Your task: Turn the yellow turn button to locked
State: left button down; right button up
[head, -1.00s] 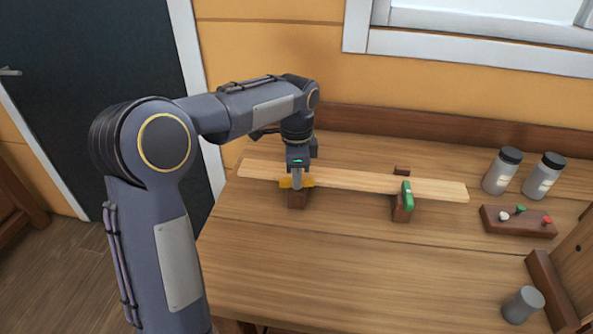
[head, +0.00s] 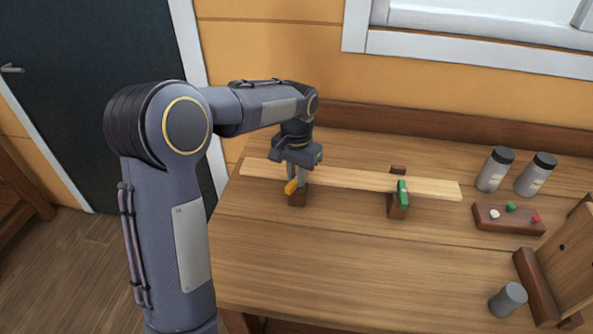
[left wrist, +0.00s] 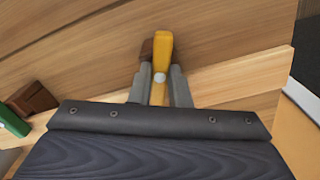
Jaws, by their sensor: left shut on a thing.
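The yellow turn button (head: 291,187) sits on a brown block (head: 298,198) at the near edge of a light wooden plank (head: 345,178). In the head view it points towards the near side, askew to the plank. My left gripper (head: 296,181) reaches down from above and is shut on it. In the left wrist view the yellow button (left wrist: 162,52) stands between the two grey fingers (left wrist: 160,88), with a round pale pivot at its middle. Part of the button is hidden by the gripper. My right gripper is not in view.
A green turn button (head: 403,192) sits on another brown block (head: 397,208) along the plank. To the right are two grey jars (head: 494,172), a brown block with coloured pegs (head: 508,219) and a grey cylinder (head: 508,299). The near tabletop is clear.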

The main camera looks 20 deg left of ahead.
pick_arm(q)
jog(key=shift+w+r+n+p, duration=0.1)
jog(key=shift+n+p, duration=0.45)
jog(key=shift+n, duration=1.75)
jog(key=c, duration=1.4)
grip_release()
jog(key=shift+o, duration=0.2)
notch_tip(320, 180, up, 7)
jog(key=shift+f, duration=0.1)
jog(key=shift+r, duration=0.5)
